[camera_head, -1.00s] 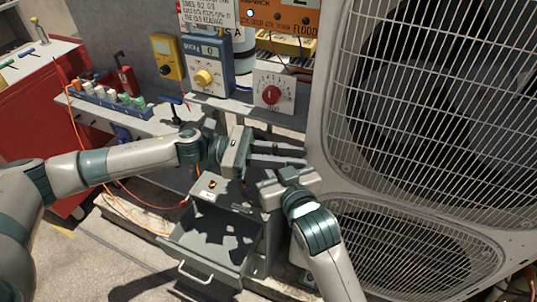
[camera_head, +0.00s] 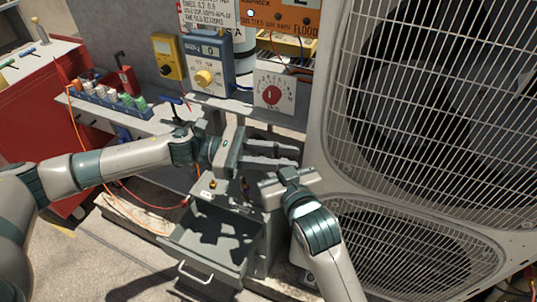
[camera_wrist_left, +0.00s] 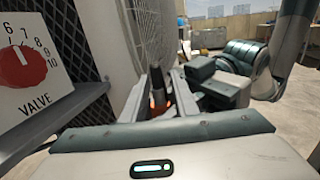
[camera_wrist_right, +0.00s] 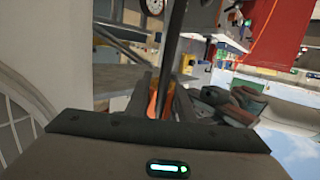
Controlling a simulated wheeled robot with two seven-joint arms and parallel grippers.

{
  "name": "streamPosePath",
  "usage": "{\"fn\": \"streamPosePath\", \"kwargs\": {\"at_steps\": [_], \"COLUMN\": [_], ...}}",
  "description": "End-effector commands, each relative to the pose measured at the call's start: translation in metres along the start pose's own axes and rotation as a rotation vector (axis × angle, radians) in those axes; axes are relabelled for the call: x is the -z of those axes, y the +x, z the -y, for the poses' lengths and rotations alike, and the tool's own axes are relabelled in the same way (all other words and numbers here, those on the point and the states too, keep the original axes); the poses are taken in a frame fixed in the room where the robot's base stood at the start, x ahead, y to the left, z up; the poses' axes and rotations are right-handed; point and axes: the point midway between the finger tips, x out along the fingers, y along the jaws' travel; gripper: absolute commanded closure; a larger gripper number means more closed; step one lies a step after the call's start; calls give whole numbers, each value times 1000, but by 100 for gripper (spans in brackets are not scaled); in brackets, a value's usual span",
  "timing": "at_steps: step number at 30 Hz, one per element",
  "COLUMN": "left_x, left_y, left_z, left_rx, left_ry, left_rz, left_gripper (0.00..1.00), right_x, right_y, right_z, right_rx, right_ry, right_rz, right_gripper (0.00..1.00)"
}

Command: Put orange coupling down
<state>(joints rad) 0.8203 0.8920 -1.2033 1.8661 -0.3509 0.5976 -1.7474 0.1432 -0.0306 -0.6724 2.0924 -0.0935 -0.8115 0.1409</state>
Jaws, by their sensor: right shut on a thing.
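An orange coupling (camera_wrist_right: 154,98) shows as a small patch between the fingers of my right gripper (camera_wrist_right: 160,100). A long dark rod-like piece (camera_wrist_right: 175,50) rises beside it; I cannot tell whether they are joined. In the left wrist view, orange also shows low between the fingers (camera_wrist_left: 157,103), beside a dark upright piece (camera_wrist_left: 183,95). In the head view, my right gripper (camera_head: 285,176) is shut near the condenser, and the coupling is hidden. My left gripper (camera_head: 278,155) is just beyond it, with its fingers apart and pointing right.
An open grey drawer (camera_head: 210,245) stands below the grippers. Behind are a shelf with a red valve dial (camera_head: 271,95), a blue meter (camera_head: 207,68) and a rack of small bottles (camera_head: 115,97). The large condenser grille (camera_head: 430,90) closes off the right side.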

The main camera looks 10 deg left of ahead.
Motion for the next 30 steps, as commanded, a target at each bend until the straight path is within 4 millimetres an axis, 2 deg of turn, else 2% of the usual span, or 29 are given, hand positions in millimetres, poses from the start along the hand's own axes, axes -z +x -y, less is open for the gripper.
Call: {"fn": "streamPosePath", "kwargs": {"at_steps": [15, 21, 30], "left_x": [1, 0, 0], "left_y": [-86, -100, -102], "left_z": [-2, -3, -3], "left_rx": [-9, -9, -9], "left_ry": [0, 1, 2], "left_rz": [-4, -2, -3], "left_gripper": [67, 67, 67], "right_x": [1, 1, 1], "right_y": [0, 0, 0], "right_z": [0, 0, 1], "right_rx": [0, 1, 1], "right_ry": [0, 0, 0], "right_rz": [-2, -2, -2], "right_gripper": [100, 100, 100]}}
